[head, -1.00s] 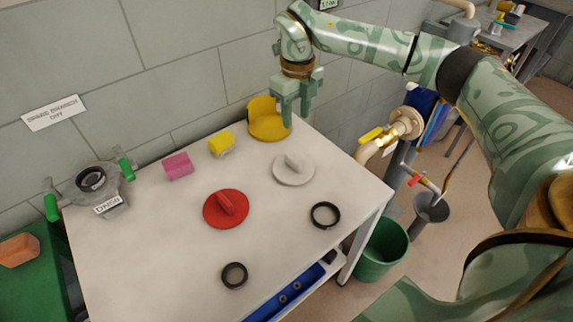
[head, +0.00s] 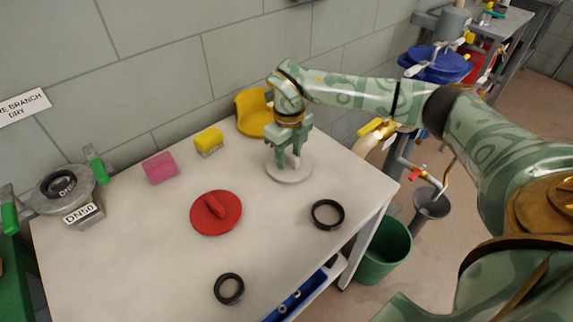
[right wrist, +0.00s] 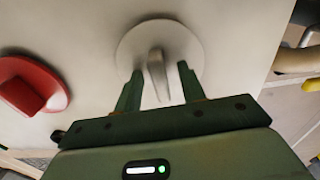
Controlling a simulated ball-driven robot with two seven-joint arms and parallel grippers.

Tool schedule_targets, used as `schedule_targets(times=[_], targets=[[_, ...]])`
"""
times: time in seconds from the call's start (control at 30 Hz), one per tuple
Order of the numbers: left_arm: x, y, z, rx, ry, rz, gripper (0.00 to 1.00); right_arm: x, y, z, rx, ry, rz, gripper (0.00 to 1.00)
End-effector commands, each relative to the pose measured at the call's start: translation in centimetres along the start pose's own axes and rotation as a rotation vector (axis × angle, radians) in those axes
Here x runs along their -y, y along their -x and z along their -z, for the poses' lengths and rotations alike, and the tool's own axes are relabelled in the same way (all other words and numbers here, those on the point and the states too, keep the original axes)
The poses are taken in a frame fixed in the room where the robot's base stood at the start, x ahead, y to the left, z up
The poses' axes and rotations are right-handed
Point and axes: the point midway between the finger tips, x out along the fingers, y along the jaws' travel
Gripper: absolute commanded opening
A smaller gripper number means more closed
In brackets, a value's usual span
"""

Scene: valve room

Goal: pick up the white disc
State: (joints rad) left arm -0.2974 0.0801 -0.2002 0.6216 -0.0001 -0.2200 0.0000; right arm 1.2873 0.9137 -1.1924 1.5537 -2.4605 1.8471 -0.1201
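The white disc (head: 289,173) lies flat on the white table, with a raised grip bar across its middle. In the right wrist view the disc (right wrist: 188,42) shows its bar (right wrist: 157,73) standing between two fingers. My right gripper (head: 288,163) is directly over the disc. In the right wrist view the gripper (right wrist: 158,85) is open, with a gap on both sides of the bar. Its fingers partly hide the disc and bar in the head view. My left gripper is not in view.
A red disc (head: 228,215) with a bar lies left of the white one. Black rings (head: 341,214) (head: 242,289) lie nearer the front. A green bucket (head: 385,262) stands right of the table.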

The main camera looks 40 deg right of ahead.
Motion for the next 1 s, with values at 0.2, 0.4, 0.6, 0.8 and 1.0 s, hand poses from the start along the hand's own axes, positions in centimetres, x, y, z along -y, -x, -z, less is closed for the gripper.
schedule_targets(times=[0.2, 0.4, 0.6, 0.8, 1.0], targets=[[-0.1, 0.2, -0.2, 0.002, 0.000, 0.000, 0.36, 0.0, 0.3, 0.0, 0.003, 0.000, 0.000, 0.21], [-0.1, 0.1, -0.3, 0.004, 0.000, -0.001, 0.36, 0.0, 0.3, -0.1, 0.004, 0.000, 0.000, 0.00], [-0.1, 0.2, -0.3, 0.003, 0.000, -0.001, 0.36, 0.0, 0.4, -0.1, 0.004, 0.000, 0.000, 0.00], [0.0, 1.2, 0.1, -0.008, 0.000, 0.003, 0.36, 0.0, 2.2, -0.1, 0.008, 0.000, 0.001, 0.00], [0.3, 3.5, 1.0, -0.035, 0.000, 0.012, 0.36, -1.0, 6.3, 1.2, 0.011, 0.004, 0.000, 0.00]])
